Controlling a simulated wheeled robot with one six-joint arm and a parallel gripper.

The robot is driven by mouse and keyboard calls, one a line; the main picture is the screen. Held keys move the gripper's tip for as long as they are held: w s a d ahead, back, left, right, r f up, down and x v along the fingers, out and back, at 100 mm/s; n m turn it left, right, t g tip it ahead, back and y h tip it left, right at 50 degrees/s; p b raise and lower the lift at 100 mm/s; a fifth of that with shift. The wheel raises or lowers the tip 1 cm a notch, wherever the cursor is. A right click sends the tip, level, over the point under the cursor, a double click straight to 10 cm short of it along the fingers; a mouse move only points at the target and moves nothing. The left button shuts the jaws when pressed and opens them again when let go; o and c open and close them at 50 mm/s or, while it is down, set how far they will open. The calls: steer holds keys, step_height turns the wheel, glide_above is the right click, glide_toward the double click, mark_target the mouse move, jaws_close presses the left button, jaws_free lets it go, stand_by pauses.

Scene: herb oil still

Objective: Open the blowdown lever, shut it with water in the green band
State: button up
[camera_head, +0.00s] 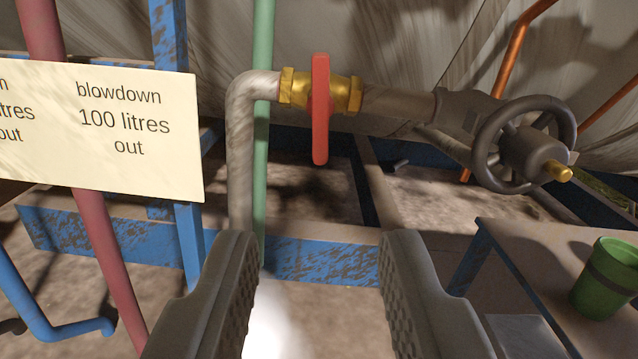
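The red blowdown lever (320,112) hangs upright across the pipe, on a brass valve body (298,88). My gripper (318,245) is open and empty, its two grey ribbed fingers below the lever and apart from it. The lever's lower end shows in the gap above the fingertips. A cream sign (125,120) at the left reads "blowdown 100 litres out"; its left part is cut off by the picture edge. No water gauge or green band can be made out in this view.
A dark handwheel (522,145) sits right of the lever on the same pipe. A green cup (606,278) stands on a table (530,245) at the lower right. A green pipe (262,180), a maroon pipe (100,230) and blue frame posts (188,190) stand at the left.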

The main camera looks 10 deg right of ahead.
mark_target(321, 113)
steer(key=w, duration=0.5)
steer(key=w+d, duration=0.1)
steer(key=w, duration=1.1)
steer(key=shift+w+d, duration=0.2)
steer(key=shift+c, duration=0.4)
jaws_close()
